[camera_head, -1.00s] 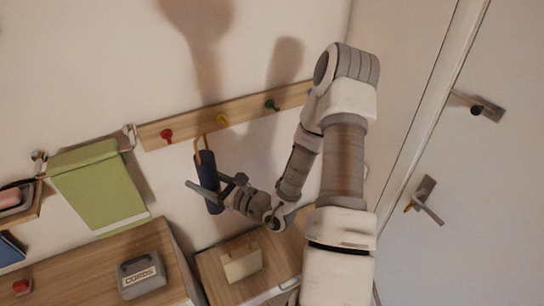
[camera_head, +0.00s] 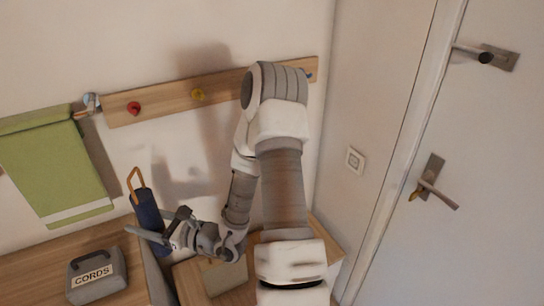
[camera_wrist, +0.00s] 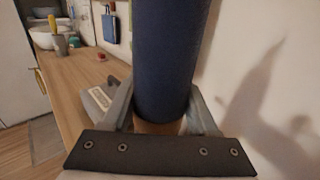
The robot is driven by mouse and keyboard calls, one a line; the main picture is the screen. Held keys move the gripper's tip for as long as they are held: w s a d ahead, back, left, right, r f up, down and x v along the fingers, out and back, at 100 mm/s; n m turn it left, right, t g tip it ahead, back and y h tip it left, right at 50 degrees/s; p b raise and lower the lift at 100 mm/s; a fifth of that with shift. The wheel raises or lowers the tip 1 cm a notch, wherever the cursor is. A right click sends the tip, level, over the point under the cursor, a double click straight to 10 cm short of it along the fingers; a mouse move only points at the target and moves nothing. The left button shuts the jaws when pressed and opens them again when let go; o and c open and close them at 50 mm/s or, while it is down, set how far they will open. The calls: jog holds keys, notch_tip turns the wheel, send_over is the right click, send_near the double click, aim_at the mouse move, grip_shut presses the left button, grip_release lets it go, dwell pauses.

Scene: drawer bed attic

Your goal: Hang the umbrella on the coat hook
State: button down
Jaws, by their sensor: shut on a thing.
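The umbrella (camera_head: 147,209) is a folded navy-blue cylinder with an orange loop (camera_head: 134,181) at its top. My gripper (camera_head: 160,230) is shut on its body and holds it nearly upright, tilted slightly. In the wrist view the navy umbrella (camera_wrist: 178,55) stands between the two fingers. The wooden hook rail (camera_head: 165,101) is on the wall above. It carries a red hook (camera_head: 133,107), a yellow hook (camera_head: 198,95) and a blue hook (camera_head: 309,73) at the right end. The loop is below the rail, apart from the hooks. My arm hides part of the rail.
A green towel (camera_head: 55,170) hangs on a bar left of the rail. A grey "CORDS" box (camera_head: 97,277) sits on the wooden top below. A beige box (camera_head: 225,275) stands under my arm. A door (camera_head: 440,150) with handles is at the right.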

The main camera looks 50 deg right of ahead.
notch_tip(320, 180, down, 11)
jog(key=b, duration=1.1)
jog(key=shift+d+f, duration=0.15)
jog(key=w+d+r+m+t+h+p, duration=0.15)
jog(key=d+r+h+p, duration=0.25)
jog(key=d, duration=0.8)
jog(key=s+d+r+m+g+h+p, duration=0.1)
jog(key=d+r+m+h+p, duration=0.3)
jog(key=d, duration=0.7)
jog(key=s+d+r+m+g+h+p, duration=0.1)
jog(key=s+d+r+m+h+p, duration=0.15)
jog(key=d+r, duration=0.45)
jog(key=s+d+r+m+h+p, duration=0.1)
jog(key=s+d+r+h+p, duration=0.25)
jog(key=d, duration=0.65)
jog(key=b+x, duration=0.1)
jog(key=x, duration=0.9)
jog(key=shift+w, duration=0.2)
